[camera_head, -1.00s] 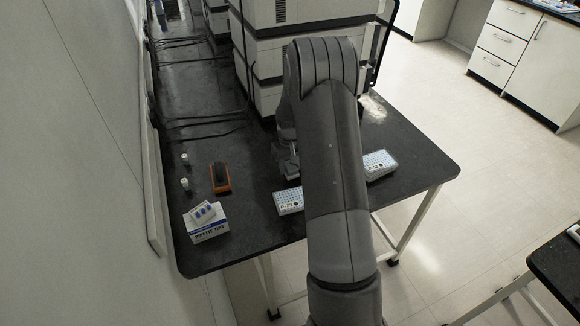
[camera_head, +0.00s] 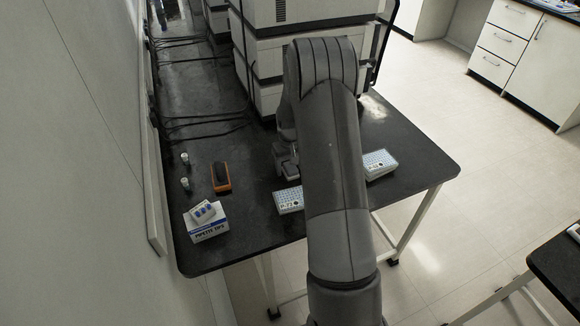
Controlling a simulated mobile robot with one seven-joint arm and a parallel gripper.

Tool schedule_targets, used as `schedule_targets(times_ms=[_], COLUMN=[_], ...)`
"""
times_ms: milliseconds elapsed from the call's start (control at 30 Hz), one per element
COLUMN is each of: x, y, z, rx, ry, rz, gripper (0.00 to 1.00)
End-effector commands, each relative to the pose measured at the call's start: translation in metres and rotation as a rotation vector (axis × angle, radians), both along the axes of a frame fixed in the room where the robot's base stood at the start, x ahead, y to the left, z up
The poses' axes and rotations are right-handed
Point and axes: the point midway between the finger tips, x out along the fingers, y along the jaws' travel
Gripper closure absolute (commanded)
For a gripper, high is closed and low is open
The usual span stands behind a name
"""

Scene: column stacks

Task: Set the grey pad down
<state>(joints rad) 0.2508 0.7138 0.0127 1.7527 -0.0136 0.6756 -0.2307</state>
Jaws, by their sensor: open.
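My gripper (camera_head: 287,168) is partly hidden behind my own arm, low over the black bench, just behind the left tip rack. It is open, and I see nothing held in it. I cannot make out a separate grey pad in the head view; it may be hidden behind my arm. An orange block with a dark top (camera_head: 221,177) lies on the bench to the left of my gripper, apart from it.
A tip rack marked P-73 (camera_head: 288,201) and another rack (camera_head: 379,163) stand on the black bench (camera_head: 415,165), either side of my arm. A pipette tips box (camera_head: 206,224) and two small vials (camera_head: 185,183) are at left. White stacked machines (camera_head: 300,62) stand behind.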

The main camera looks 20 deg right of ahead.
Motion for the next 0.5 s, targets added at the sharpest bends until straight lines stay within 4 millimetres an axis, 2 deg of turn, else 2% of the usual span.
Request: schedule_targets(times_ms=[500], x=[0.001], y=[0.0], z=[0.098], rx=[-0.001], ry=[-0.004], rz=[0.0], gripper=[0.37])
